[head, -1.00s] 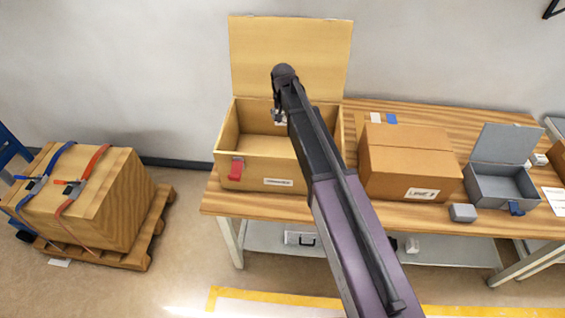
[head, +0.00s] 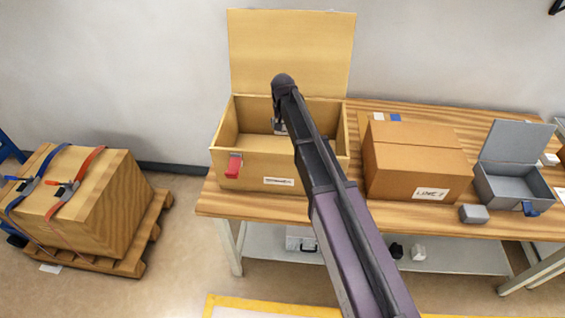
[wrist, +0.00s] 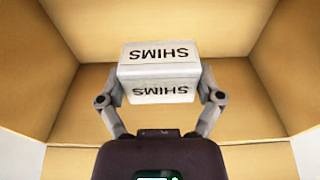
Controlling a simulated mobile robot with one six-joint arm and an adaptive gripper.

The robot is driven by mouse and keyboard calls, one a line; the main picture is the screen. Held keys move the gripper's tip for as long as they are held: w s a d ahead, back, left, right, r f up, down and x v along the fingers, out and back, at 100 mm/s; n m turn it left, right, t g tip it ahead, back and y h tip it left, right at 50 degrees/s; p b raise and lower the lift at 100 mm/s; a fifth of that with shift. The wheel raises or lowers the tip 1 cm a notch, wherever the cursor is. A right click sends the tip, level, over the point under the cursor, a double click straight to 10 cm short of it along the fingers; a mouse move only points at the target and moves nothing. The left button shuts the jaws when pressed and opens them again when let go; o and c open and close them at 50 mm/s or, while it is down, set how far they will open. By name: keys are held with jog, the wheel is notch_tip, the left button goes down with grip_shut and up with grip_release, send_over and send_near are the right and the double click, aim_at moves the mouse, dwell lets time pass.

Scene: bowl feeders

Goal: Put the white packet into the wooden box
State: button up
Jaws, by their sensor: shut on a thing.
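The wooden box (head: 262,162) stands on the left end of the bench with its lid raised at the back and a red latch on its front. My gripper (wrist: 159,88) is shut on the white packet (wrist: 158,58), which is marked SHIMS and shows upside down in the wrist view. The box's wooden walls (wrist: 50,65) surround the packet in that view. In the head view my arm reaches over the box's opening and hides most of the gripper and the packet. I cannot tell whether the packet touches the box floor.
A closed cardboard box (head: 415,165) stands right of the wooden box on the bench (head: 255,207). Farther right are a small grey block (head: 473,213) and an open grey metal box (head: 512,187). A strapped crate (head: 90,205) sits on a pallet at the left.

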notch_tip(320, 180, down, 6)
jog(key=b, duration=0.6)
jog(key=shift+f, duration=0.15)
jog(key=shift+f, duration=0.1)
dwell(0.4)
jog(key=shift+f+b, duration=1.8)
jog(key=shift+b, duration=0.25)
jog(key=shift+f+b, duration=0.55)
jog(key=shift+b, duration=0.05)
jog(key=o, duration=1)
jog(key=shift+r, duration=0.2)
